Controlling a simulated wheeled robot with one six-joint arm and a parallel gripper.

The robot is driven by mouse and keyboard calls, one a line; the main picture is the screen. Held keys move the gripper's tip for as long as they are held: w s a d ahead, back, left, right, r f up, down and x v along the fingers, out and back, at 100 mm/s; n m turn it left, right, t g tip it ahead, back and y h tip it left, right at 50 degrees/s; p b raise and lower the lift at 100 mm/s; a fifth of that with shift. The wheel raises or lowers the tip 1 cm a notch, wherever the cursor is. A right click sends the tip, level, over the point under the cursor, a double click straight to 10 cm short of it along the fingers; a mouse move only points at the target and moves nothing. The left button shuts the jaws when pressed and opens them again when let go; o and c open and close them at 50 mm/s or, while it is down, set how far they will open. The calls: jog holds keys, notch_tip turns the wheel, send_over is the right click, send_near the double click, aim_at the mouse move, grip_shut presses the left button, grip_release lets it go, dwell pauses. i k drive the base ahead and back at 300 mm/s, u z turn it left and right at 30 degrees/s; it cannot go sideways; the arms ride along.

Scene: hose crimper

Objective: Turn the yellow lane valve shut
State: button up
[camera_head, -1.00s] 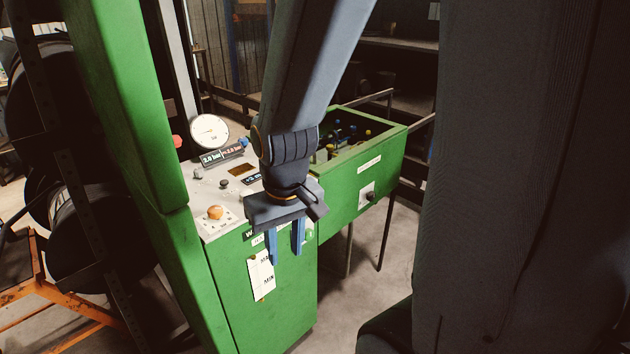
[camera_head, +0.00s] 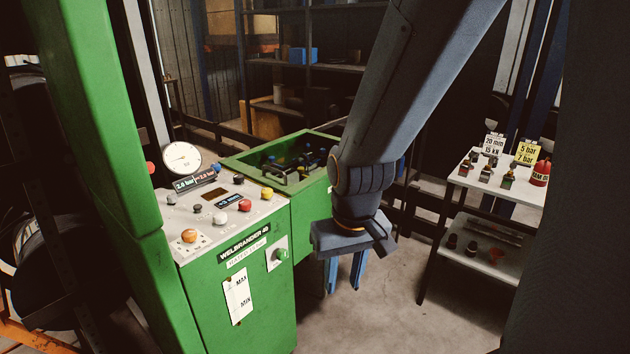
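A green machine (camera_head: 225,315) stands at the left with a pale control panel on top. An open green trough (camera_head: 230,162) adjoins it behind, holding dark fittings (camera_head: 300,162) with small blue and yellow parts, too small to tell apart. A yellow button or knob (camera_head: 267,193) sits on the panel's right edge. I cannot tell which yellow part is the lane valve; my arm hides part of the trough. My gripper (camera_head: 345,272) hangs down in front of the trough's right part, to the right of the panel. Its two blue fingers are apart with nothing between them.
The panel carries a round gauge (camera_head: 182,158), a red button (camera_head: 244,205) and an orange knob (camera_head: 189,235). At the right, a two-level rack (camera_head: 465,222) holds small fittings, signs and a red item (camera_head: 540,173). Bare floor (camera_head: 370,320) lies between machine and rack.

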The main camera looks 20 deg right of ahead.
aim_at(266, 194)
jog(key=z, duration=0.4)
jog(key=i, duration=1)
jog(key=u, duration=0.9)
